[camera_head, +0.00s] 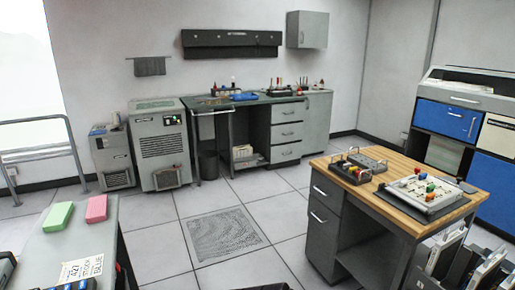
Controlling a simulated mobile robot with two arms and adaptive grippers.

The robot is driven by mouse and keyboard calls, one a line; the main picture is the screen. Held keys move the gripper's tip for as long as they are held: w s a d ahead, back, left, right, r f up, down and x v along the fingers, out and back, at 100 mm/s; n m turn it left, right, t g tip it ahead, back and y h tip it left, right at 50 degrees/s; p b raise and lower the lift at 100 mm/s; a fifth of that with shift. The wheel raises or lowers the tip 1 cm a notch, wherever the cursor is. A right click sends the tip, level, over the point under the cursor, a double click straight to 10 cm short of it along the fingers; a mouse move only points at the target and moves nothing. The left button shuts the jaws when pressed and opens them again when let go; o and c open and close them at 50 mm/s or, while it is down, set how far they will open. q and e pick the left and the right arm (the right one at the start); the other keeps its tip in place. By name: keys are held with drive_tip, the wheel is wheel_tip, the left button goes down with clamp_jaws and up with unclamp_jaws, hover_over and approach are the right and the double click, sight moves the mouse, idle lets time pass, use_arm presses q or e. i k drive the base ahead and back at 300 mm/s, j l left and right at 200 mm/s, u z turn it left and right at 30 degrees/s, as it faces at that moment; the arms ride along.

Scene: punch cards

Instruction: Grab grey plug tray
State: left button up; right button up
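A grey tray (372,161) with dark round spots lies near the back edge of the wooden-topped desk on the right. It looks like the grey plug tray, but it is too small to make out its contents. A darker tray (350,174) with red and pale pieces lies in front of it to the left, close to or touching it. Neither of my grippers is in view.
A pale board (423,195) with coloured pieces lies on the wooden desk (390,205). Upright panels stand in a rack (465,262) at lower right. A grey table (75,245) holds green (59,217) and pink (97,208) blocks.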

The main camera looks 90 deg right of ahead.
sight(363, 162)
drive_tip(key=l+u, duration=0.1)
drive_tip(key=l, duration=0.85)
drive_tip(key=k+l+u, duration=0.1)
drive_tip(key=l, duration=0.8)
drive_tip(key=l+z, duration=0.55)
drive_tip(key=z, duration=0.2)
